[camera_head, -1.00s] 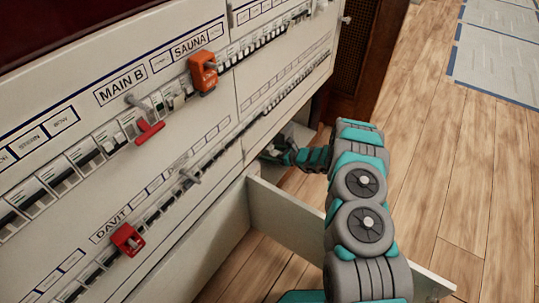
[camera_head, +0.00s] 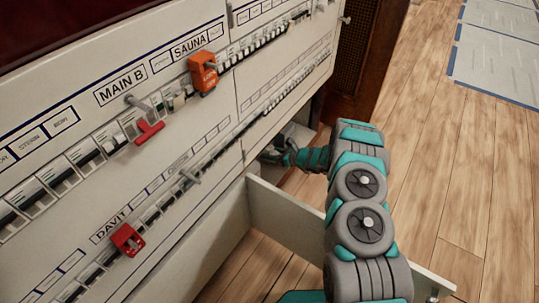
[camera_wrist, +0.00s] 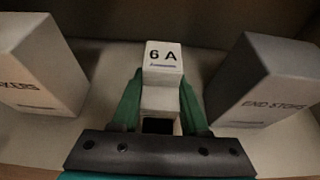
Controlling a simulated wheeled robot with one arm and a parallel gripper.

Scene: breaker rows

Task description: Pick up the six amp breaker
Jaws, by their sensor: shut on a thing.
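The six amp breaker (camera_wrist: 163,58) is a small white block marked "6 A" in the wrist view. It sits between the two green fingers of my gripper (camera_wrist: 161,100), which are shut on it. The breaker cannot be made out in the head view. Whether it is clear of the surface beneath it, I cannot tell.
In the wrist view a white box (camera_wrist: 38,68) stands left and a grey box marked "END STOPS" (camera_wrist: 262,80) stands right, both close by.

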